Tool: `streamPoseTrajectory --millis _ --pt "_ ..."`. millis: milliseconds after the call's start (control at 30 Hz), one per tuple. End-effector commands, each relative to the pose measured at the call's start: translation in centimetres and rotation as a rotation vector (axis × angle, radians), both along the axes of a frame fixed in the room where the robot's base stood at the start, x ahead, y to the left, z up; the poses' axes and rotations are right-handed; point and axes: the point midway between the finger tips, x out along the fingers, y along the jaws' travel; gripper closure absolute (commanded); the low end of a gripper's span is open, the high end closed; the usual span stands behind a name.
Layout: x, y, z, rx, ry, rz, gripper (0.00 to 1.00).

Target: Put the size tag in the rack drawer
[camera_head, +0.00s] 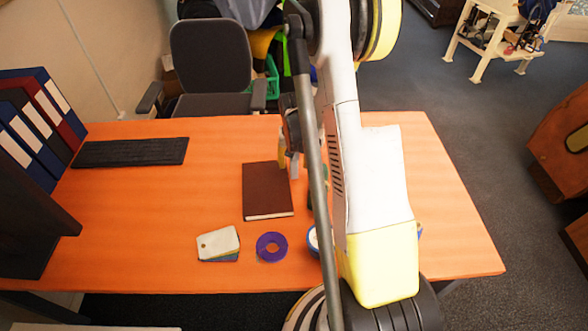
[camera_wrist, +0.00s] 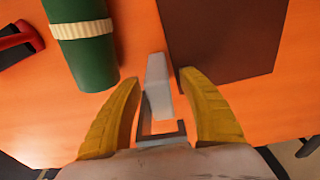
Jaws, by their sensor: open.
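A stack of cards (camera_head: 218,242), with a cream one on top that has a small hole, lies at the front left of the orange desk. It looks tag-like, but I cannot tell if it is the size tag. I make out no rack drawer. In the wrist view my gripper (camera_wrist: 157,85) is open, its two yellow fingers apart above the desk. A pale grey, bar-like thing (camera_wrist: 158,75) with a squared frame at its near end shows between the fingers; contact cannot be told. In the head view my arm hides part of the desk.
A brown book (camera_head: 267,190) also shows in the wrist view (camera_wrist: 230,35). A green cylinder with a cream band (camera_wrist: 80,45) lies left of the fingers, near a red-and-black object (camera_wrist: 18,42). A purple tape ring (camera_head: 271,247), keyboard (camera_head: 130,153) and binders (camera_head: 40,125) are on the desk.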

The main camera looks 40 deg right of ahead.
Motion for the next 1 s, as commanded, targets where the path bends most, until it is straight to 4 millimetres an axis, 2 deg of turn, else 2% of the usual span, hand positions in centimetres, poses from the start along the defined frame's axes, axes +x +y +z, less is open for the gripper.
streamPoseTrajectory --millis 167,267,333,767,867,1000 --pt "0.0 0.0 0.1 0.0 0.0 0.0 0.51" --pt "0.0 0.0 0.1 0.0 0.0 0.0 0.77" --pt "0.0 0.0 0.1 0.0 0.0 0.0 0.99" --pt "0.0 0.0 0.2 0.0 0.0 0.0 1.0" --pt "0.0 0.0 0.7 0.0 0.0 0.0 1.0" --pt "0.0 0.0 2.3 0.0 0.0 0.0 1.0"
